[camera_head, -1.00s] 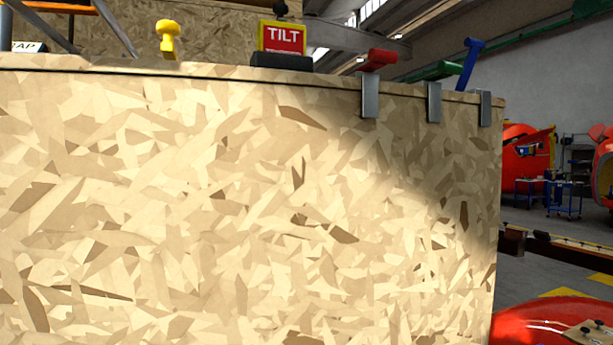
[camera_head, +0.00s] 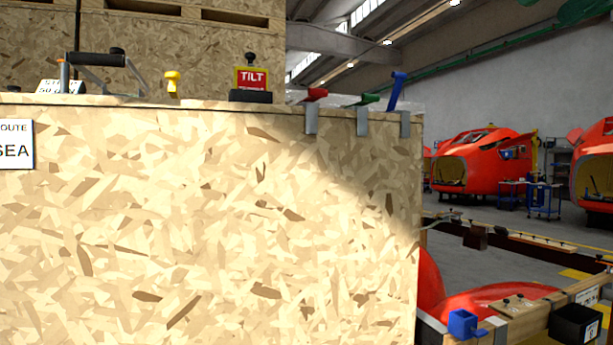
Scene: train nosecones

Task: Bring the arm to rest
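My gripper is not in view, and no part of my arm that I can be sure of shows in the head view. A large crate of pressed wood-chip board (camera_head: 200,220) fills the left and middle of the picture at close range. A red TILT sign (camera_head: 252,80), a yellow knob (camera_head: 172,82) and a dark-gripped metal handle (camera_head: 95,60) stand along its top. Red (camera_head: 316,95), green (camera_head: 370,99) and blue (camera_head: 397,90) handles sit at its right end.
Red train nosecones (camera_head: 485,162) stand in the hall at right, with a blue trolley (camera_head: 543,200) beside them. A timber beam with a blue block (camera_head: 463,322) and a black box (camera_head: 577,325) lies at lower right. Grey floor (camera_head: 455,262) shows between.

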